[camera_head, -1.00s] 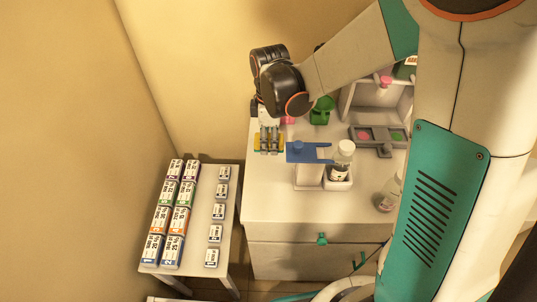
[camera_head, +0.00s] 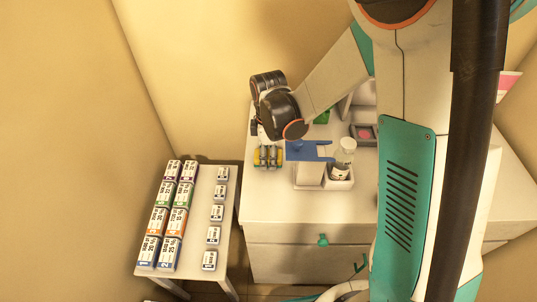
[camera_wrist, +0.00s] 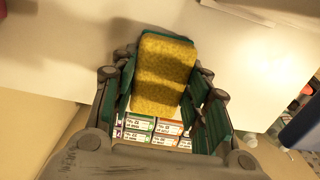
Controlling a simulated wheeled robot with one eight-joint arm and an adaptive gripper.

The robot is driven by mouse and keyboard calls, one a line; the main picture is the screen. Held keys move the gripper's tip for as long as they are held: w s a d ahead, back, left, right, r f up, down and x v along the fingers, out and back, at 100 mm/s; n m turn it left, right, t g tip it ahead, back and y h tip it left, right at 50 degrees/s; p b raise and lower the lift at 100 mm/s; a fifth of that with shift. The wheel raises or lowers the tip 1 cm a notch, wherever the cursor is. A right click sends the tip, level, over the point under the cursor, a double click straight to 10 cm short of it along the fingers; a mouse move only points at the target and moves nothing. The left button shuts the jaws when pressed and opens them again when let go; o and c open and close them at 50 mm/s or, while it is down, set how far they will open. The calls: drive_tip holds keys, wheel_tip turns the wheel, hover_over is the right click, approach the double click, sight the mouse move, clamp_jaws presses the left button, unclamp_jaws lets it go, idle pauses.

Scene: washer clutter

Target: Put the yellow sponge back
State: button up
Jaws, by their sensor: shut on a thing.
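The yellow sponge (camera_wrist: 165,75) is held between the green-padded fingers of my gripper (camera_wrist: 160,98) in the wrist view. In the head view my gripper (camera_head: 268,157) points down over the left part of the white cabinet top (camera_head: 270,210). Only yellow bits of the sponge (camera_head: 258,156) show there between and beside the fingers. I cannot tell whether the sponge touches the cabinet top.
A blue flat thing (camera_head: 310,150) is close right of my gripper. A white holder (camera_head: 325,184) with a bottle (camera_head: 342,160) stands beside it. A grey tray (camera_head: 363,134) is farther back. A low side table (camera_head: 202,215) with boxes is at left. The cabinet's front is clear.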

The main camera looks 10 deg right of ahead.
sight(268, 154)
drive_tip(key=o, duration=1.2)
wheel_tip(268, 154, up, 12)
drive_tip(key=p, duration=0.4)
drive_tip(key=s+d+r+m+t, duration=0.1)
drive_tip(key=s+d+r+m, duration=0.1)
drive_tip(key=r, duration=0.1)
drive_tip(key=s+d+r+m+t, duration=0.1)
drive_tip(key=s+r+m, duration=0.1)
drive_tip(key=r, duration=0.1)
drive_tip(key=s+d+r+m+t, duration=0.1)
drive_tip(key=s+d+r+m, duration=0.1)
drive_tip(key=s+r+m, duration=0.1)
drive_tip(key=shift+d+r, duration=0.25)
drive_tip(key=shift+d, duration=0.1)
drive_tip(key=s+d+r+m+t, duration=0.3)
drive_tip(key=s+d+m+t, duration=0.1)
drive_tip(key=s+m, duration=0.4)
drive_tip(key=shift+s+d+m, duration=0.4)
drive_tip(key=shift+s+d, duration=0.1)
drive_tip(key=shift+s, duration=0.15)
